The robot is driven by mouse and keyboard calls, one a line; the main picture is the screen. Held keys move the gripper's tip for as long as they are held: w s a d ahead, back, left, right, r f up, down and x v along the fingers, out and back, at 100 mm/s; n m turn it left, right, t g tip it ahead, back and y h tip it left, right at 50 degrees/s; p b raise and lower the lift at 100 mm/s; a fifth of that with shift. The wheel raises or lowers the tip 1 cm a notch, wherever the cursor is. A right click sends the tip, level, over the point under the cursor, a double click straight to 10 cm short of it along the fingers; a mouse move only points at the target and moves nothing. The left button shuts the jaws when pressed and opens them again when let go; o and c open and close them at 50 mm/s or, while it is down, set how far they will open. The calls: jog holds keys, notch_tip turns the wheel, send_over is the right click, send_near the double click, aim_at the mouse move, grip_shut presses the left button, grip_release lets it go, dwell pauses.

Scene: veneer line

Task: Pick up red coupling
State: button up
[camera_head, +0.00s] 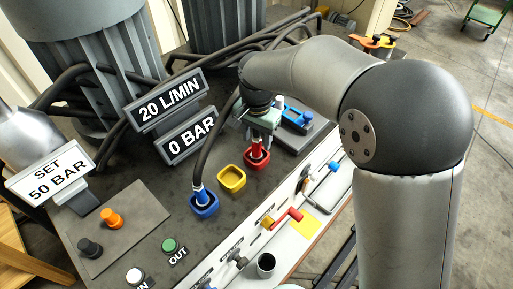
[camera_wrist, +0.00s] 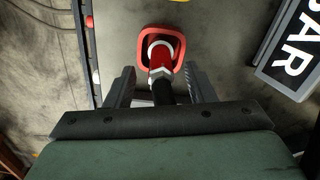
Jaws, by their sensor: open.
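The red coupling (camera_wrist: 161,58) stands in a red square socket (camera_wrist: 142,38) on the dark bench top in the wrist view. It has a white ring and a metal nut, with a black hose leading back from it. My gripper (camera_wrist: 160,82) is open, with one finger on each side of the coupling and hose, apart from them. In the head view my gripper (camera_head: 263,122) is over the red coupling (camera_head: 256,149) and partly hides its upper end. The red socket (camera_head: 257,163) shows below it.
An empty yellow socket (camera_head: 232,179) and a blue socket (camera_head: 204,204) with a hosed blue coupling (camera_head: 198,193) stand nearby. Signs reading 20 L/MIN (camera_head: 170,98) and 0 BAR (camera_head: 186,136) stand to the left. Levers (camera_head: 283,219) line the bench front.

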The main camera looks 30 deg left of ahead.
aim_at(256, 146)
jog(key=shift+f+p, duration=0.4)
jog(key=shift+f, duration=1.5)
grip_shut()
jog(key=shift+r, duration=0.1)
